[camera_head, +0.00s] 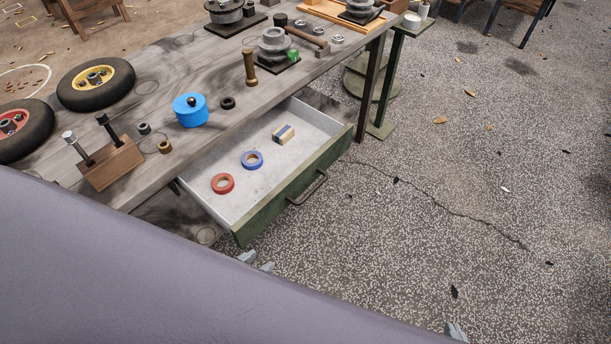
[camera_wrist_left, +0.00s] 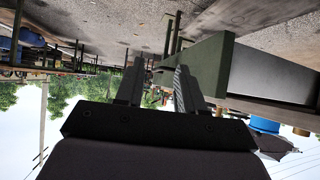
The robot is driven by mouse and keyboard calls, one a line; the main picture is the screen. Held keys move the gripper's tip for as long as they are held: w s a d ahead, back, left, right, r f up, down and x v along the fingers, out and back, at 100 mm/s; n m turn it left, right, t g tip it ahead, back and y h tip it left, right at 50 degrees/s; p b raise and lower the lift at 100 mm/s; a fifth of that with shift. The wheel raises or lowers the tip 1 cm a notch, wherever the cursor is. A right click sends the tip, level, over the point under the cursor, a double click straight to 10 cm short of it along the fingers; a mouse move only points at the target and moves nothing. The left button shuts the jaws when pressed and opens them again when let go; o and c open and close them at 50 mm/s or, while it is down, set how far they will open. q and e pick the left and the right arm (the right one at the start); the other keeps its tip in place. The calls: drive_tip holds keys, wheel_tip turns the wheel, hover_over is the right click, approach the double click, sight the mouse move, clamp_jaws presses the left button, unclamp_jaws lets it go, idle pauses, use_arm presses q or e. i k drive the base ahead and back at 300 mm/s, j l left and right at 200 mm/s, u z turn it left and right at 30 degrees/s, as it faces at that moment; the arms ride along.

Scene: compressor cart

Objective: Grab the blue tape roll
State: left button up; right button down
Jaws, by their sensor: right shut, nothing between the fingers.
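The blue tape roll (camera_head: 245,162) lies flat in the open drawer (camera_head: 235,205), near the middle of its pale floor. It is not visible in the left wrist view. My left gripper (camera_head: 257,262) is outside the drawer, below its front left corner in the head view, apart from the roll. In the left wrist view my left gripper (camera_wrist_left: 158,78) has its two fingers apart with nothing between them, and the green drawer front (camera_wrist_left: 205,65) is close by. My right gripper (camera_head: 455,331) barely shows at the bottom edge, shut and empty, over the floor.
A red tape roll (camera_head: 214,185) and a small tan-and-blue box (camera_head: 283,134) lie in the drawer beside the blue roll. The drawer handle (camera_head: 309,190) sticks out in front. The workbench (camera_head: 150,100) above carries wheels, a blue canister (camera_head: 190,112) and parts. The floor right is mostly clear.

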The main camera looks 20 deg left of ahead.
sight(250, 154)
drive_tip(key=u, duration=1.2)
